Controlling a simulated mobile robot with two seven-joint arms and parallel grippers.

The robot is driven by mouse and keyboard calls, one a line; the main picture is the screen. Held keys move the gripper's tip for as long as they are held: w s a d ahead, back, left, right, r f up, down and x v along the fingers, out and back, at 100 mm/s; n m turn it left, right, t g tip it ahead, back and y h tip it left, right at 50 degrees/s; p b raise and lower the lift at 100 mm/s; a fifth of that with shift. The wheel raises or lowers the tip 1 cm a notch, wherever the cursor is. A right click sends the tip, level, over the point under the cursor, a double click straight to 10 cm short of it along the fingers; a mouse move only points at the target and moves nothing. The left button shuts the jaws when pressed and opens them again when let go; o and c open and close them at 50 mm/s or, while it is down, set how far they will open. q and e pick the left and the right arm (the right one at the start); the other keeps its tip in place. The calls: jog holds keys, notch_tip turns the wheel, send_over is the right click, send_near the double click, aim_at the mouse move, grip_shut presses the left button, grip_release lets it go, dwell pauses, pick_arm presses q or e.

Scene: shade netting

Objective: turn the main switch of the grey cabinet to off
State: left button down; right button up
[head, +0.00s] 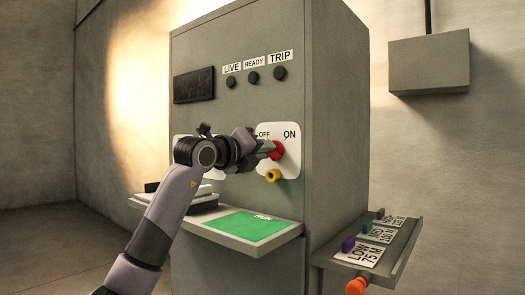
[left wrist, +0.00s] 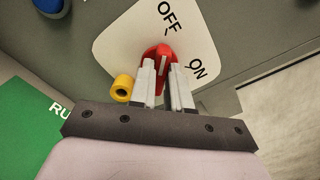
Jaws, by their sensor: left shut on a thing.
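The grey cabinet (head: 240,105) stands in the middle of the head view. Its red main switch (head: 277,150) sits on a white plate (head: 291,164) marked OFF at upper left and ON at upper right. My left gripper (head: 263,149) is shut on the switch, coming from the left. In the left wrist view the fingers (left wrist: 166,85) lie on both sides of the red handle (left wrist: 158,52). A pale line on the handle runs upward there, roughly towards OFF; the fingers partly hide the knob, so its exact setting is unclear. My right gripper is out of view.
A yellow round part (head: 272,175) sits just below the switch. A ledge with a green panel (head: 246,225) juts out beneath. LIVE, READY and TRIP lamps (head: 253,77) are above. A side shelf (head: 381,247) with coloured knobs stands at right. A grey box (head: 430,63) hangs on the wall.

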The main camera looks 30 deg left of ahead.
pick_arm(q)
jog(key=c, duration=1.1)
grip_release()
jog(key=shift+s, duration=0.1)
jog(key=shift+s+a+b, duration=0.15)
jog(key=shift+s+b, duration=0.1)
jog(key=shift+s, duration=1.5)
jog(key=shift+s+a+b, duration=0.15)
jog(key=shift+s+b, duration=0.1)
jog(key=shift+s, duration=1.5)
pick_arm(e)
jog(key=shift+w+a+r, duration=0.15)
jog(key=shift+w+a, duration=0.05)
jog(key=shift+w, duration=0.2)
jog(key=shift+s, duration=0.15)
